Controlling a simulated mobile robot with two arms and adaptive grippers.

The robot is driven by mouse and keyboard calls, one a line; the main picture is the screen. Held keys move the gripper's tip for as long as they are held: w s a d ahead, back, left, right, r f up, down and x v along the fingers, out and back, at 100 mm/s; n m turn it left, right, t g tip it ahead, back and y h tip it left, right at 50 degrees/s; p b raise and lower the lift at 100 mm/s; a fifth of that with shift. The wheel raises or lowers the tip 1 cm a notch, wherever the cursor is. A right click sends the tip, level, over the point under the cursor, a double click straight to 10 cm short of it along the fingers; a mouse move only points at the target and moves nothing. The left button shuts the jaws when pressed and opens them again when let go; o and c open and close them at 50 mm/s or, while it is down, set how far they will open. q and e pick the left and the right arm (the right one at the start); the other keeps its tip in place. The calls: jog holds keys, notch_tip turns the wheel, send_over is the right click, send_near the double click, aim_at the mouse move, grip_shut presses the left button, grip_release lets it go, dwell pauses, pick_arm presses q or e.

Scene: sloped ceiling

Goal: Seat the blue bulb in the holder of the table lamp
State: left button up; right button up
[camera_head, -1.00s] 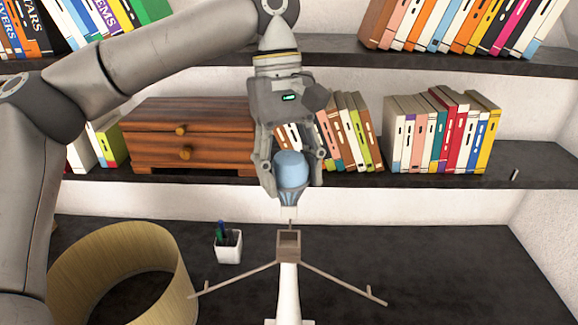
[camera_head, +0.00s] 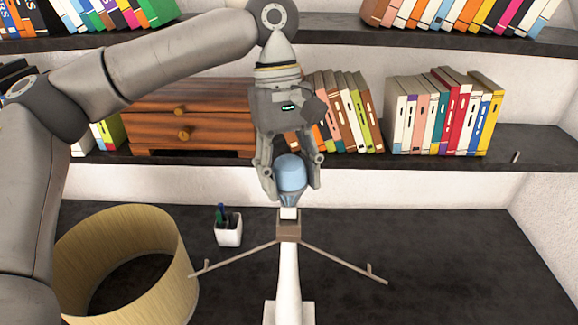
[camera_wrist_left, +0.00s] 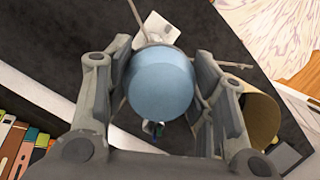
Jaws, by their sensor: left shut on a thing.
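The blue bulb (camera_head: 291,174) is held upright between the fingers of my left gripper (camera_head: 291,182), which is shut on it. Its white base (camera_head: 289,213) points down and meets the top of the brown square holder (camera_head: 289,230) of the table lamp (camera_head: 288,275). I cannot tell whether the base is inside the holder or only touching its top. The left wrist view shows the bulb (camera_wrist_left: 161,85) between both fingers (camera_wrist_left: 160,88), hiding the holder. The lamp has a white stem and two thin side arms. My right gripper is not in view.
A round yellowish lampshade (camera_head: 125,265) stands on the dark desk (camera_head: 420,250) at the left. A wooden drawer box (camera_head: 190,115) and rows of books (camera_head: 440,112) fill the shelf behind my gripper. The desk's right side is clear.

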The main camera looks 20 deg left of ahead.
aim_at(291, 205)
pick_arm(q)
jog(key=shift+f+p, duration=0.35)
jog(key=shift+f, duration=1.05)
jog(key=shift+f, duration=0.25)
jog(key=o, duration=1.1)
jog(key=v, duration=1.1)
jog(key=shift+w+r, duration=0.1)
jog(key=shift+r, duration=0.2)
jog(key=shift+a+r, duration=0.1)
jog(key=shift+r, duration=0.05)
